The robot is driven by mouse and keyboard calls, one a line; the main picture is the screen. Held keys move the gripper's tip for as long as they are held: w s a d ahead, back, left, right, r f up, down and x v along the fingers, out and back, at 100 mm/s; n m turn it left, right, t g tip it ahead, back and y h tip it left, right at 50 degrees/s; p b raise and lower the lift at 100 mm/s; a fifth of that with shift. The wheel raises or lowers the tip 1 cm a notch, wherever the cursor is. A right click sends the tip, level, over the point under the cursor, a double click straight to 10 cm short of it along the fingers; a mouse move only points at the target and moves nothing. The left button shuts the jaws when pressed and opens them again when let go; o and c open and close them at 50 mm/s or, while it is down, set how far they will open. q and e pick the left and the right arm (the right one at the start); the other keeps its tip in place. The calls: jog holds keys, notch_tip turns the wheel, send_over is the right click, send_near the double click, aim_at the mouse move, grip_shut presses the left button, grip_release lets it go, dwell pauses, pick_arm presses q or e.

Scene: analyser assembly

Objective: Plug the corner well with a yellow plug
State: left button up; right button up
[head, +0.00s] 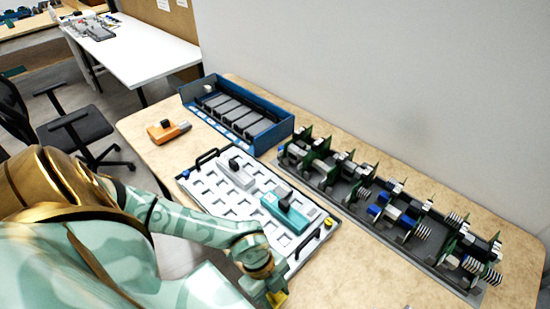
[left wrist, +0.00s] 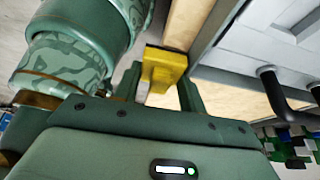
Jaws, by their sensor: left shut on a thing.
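The white tray (head: 215,197) lies on the table with rows of square wells and black handles at its ends. A small yellow piece (head: 328,222) sits at its right corner and blue pieces sit at other corners. My left gripper (head: 268,280) is by the tray's near edge, shut on a yellow plug (left wrist: 166,66). In the left wrist view the plug is between the fingers, apart from the tray. The arm hides part of the tray's near corner. My right gripper is not in view.
A grey-white module (head: 238,176) and a teal module (head: 294,213) are on the tray. An orange module (head: 163,133) lies on the table. A blue bin (head: 278,135) and a dark rack with circuit boards (head: 425,258) stand behind.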

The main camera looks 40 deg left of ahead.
pick_arm(q)
jog(key=shift+a, duration=0.1)
jog(key=o, duration=1.2)
jog(key=shift+w+a, duration=0.1)
